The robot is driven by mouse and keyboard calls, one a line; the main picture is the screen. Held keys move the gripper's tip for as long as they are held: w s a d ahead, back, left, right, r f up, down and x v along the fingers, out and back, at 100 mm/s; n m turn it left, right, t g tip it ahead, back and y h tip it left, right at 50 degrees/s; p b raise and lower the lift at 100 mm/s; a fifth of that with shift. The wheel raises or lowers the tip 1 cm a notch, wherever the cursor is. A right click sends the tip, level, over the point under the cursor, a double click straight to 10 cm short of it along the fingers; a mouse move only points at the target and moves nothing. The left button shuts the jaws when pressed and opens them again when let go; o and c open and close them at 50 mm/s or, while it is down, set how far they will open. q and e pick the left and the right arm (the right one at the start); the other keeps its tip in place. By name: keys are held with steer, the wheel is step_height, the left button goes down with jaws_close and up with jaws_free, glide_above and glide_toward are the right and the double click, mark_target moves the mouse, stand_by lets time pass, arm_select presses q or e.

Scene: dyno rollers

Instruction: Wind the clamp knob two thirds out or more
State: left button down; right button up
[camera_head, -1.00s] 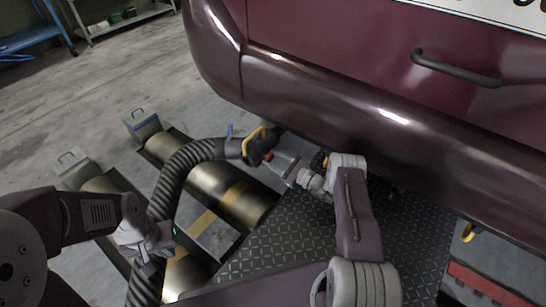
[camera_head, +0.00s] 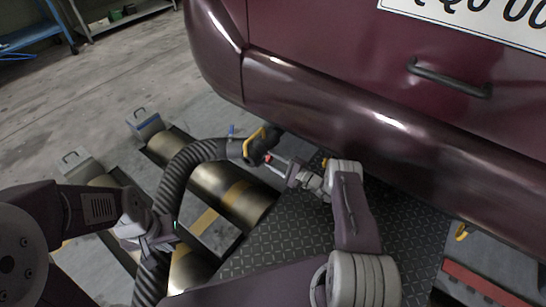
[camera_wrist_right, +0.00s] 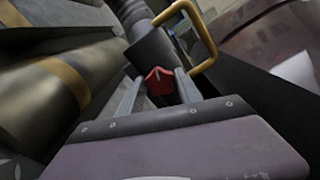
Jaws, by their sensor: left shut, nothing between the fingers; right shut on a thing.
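The red clamp knob (camera_wrist_right: 159,82) sits on the dark nozzle (camera_head: 259,145) at the end of the ribbed grey hose (camera_head: 186,158). In the head view the knob (camera_head: 267,158) is a small red spot, partly hidden by my fingers. My right gripper (camera_head: 276,161) is shut on the knob, with one finger on each side of it in the right wrist view (camera_wrist_right: 159,86). How far the knob is wound out cannot be told. My left gripper (camera_head: 163,236) is shut and empty beside the lower hose; its fingertips are hard to make out.
A yellow handle (camera_head: 254,137) stands out from the nozzle, close to my right fingers in the wrist view. Dyno rollers (camera_head: 217,185) lie below the hose, beside a dark tread plate (camera_head: 310,235).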

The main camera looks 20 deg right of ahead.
steer(key=n+p, duration=0.1)
steer(key=n, duration=0.4)
steer(key=shift+d+r, duration=0.1)
steer(key=shift+r, duration=0.05)
steer(key=shift+w, duration=0.1)
stand_by(1.1)
steer(key=o, duration=1.4)
steer(key=shift+c, duration=0.2)
